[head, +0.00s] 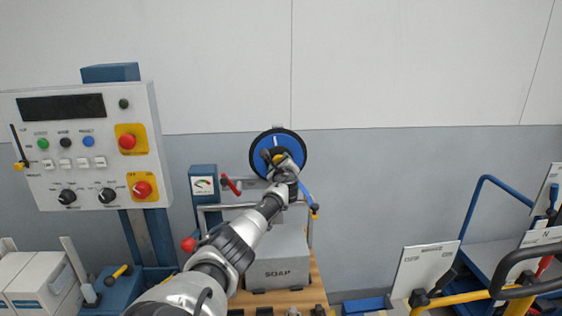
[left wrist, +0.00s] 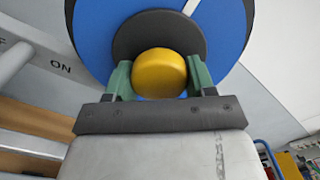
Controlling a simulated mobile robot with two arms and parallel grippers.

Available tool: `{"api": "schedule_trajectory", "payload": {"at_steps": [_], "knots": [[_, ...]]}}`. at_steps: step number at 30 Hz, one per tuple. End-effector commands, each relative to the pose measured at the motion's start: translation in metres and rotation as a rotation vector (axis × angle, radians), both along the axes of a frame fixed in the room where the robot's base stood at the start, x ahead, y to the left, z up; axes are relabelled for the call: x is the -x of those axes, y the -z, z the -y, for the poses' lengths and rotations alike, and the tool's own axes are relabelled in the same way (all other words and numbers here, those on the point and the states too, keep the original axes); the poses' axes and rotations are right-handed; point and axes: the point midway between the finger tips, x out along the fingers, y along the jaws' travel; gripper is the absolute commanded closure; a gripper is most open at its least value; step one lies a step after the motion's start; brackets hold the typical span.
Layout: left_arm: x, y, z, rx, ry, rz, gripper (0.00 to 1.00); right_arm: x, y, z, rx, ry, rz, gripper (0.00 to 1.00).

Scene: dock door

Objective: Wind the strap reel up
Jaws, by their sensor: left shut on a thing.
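The strap reel (head: 291,141) is a round blue disc with a black rim, mounted against the wall. A short blue strap (head: 307,194) hangs from its lower right side. In the left wrist view the reel (left wrist: 95,30) fills the top, with a dark hub and a yellow knob (left wrist: 159,73) in front. My left gripper (left wrist: 160,80) has its green fingers on both sides of this knob and is shut on it. In the head view my left gripper (head: 279,158) covers part of the reel's middle. My right gripper is in neither view.
A control panel (head: 85,145) with knobs and red buttons stands at the left. Under the reel are a gauge box (head: 203,186), a red lever (head: 231,185) and a grey SOAP box (head: 280,268). Carts with yellow and blue rails (head: 480,298) stand at the right.

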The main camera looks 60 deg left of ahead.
Motion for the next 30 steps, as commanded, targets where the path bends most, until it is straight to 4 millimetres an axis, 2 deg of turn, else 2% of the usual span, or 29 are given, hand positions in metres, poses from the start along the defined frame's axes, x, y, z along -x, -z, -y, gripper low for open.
{"api": "schedule_trajectory", "payload": {"at_steps": [12,27,28,30], "knots": [[0.001,-0.001,-0.001,-0.077,0.001,-0.145,0.88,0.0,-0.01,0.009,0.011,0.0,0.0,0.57],[0.001,0.0,-0.001,-0.086,0.001,-0.162,0.88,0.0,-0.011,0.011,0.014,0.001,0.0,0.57],[0.001,0.0,-0.001,-0.086,0.001,-0.162,0.42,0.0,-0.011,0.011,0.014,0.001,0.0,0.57],[0.001,0.0,0.0,-0.085,0.0,-0.162,0.32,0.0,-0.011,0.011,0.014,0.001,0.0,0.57]]}}
